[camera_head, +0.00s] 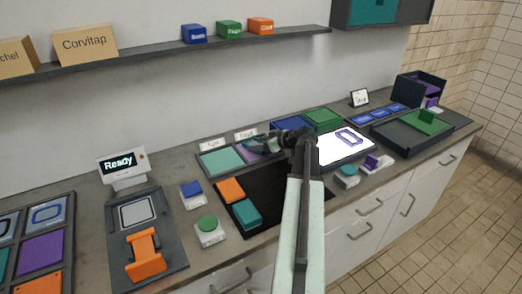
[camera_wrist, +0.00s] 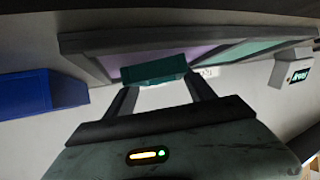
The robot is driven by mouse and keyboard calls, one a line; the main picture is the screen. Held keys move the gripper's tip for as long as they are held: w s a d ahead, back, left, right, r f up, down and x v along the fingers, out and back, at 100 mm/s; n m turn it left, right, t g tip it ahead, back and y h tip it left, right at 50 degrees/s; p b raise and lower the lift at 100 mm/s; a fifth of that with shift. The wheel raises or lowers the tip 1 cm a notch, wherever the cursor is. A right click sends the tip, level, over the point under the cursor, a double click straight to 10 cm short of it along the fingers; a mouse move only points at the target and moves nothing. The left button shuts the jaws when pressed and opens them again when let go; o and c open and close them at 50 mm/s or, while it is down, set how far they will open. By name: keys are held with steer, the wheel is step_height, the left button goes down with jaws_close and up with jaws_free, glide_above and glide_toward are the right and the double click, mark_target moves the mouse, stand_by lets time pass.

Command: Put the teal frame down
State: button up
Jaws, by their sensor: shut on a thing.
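My gripper (camera_wrist: 157,84) is shut on a teal piece, the teal frame (camera_wrist: 153,70), seen edge-on between the fingertips in the wrist view. Its full shape cannot be told from there. Behind it is a two-part tray with a purple panel and a teal panel (camera_wrist: 262,48). In the head view my gripper (camera_head: 262,143) is low near the purple panel (camera_head: 246,152) of that tray, right of the teal panel (camera_head: 220,159). The held teal frame is not clearly visible in the head view. Whether it touches the tray cannot be told.
A black mat with an orange block (camera_head: 231,189) and a teal block (camera_head: 246,214) lies in front. A blue bin (camera_head: 290,124) and a green bin (camera_head: 323,119) stand right of the tray. A lit white panel (camera_head: 332,152) is further right. A "Ready" display (camera_head: 120,165) stands left.

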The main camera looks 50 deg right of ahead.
steer(key=shift+f, duration=0.5)
steer(key=o, duration=1.4)
steer(key=shift+r+p, duration=0.25)
steer(key=shift+p, duration=0.1)
steer(key=p+v, duration=0.5)
steer(key=v, duration=0.6)
steer(key=shift+s+r, duration=0.15)
steer(key=shift+s, duration=0.35)
